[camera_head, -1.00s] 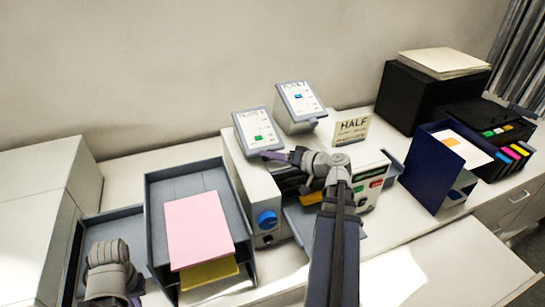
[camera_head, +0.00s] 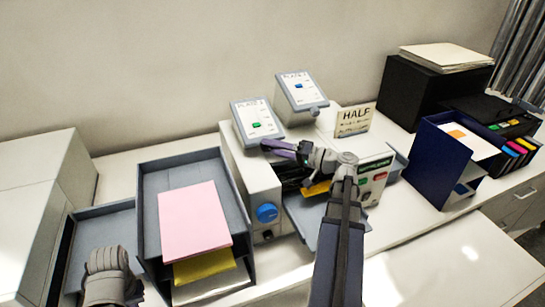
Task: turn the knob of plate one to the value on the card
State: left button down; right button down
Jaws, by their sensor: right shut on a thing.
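Two tilted plates with grey frames stand on the machine: a left plate (camera_head: 257,120) with a green mark and a right plate (camera_head: 301,89) with a blue mark. Their numbers are too blurred to read surely. The card (camera_head: 353,121) reads HALF. My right gripper (camera_head: 267,146) is at the lower edge of the left plate, shut on its knob, which the fingers hide. The right plate's knob (camera_head: 315,111) shows at its lower edge. My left gripper (camera_head: 108,276) is low at the left over the trays; its fingers cannot be made out.
The machine (camera_head: 253,185) has a blue dial (camera_head: 267,213) on its front. A grey tray stack (camera_head: 148,215) with pink and yellow paper stands left. A dark blue holder (camera_head: 433,165) and a black printer (camera_head: 495,125) stand right. The front right counter is clear.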

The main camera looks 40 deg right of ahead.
jog(key=shift+f+y+b, duration=0.15)
jog(key=shift+y+b, duration=0.2)
jog(key=shift+y, duration=0.05)
jog(key=shift+c, duration=1.6)
grip_release()
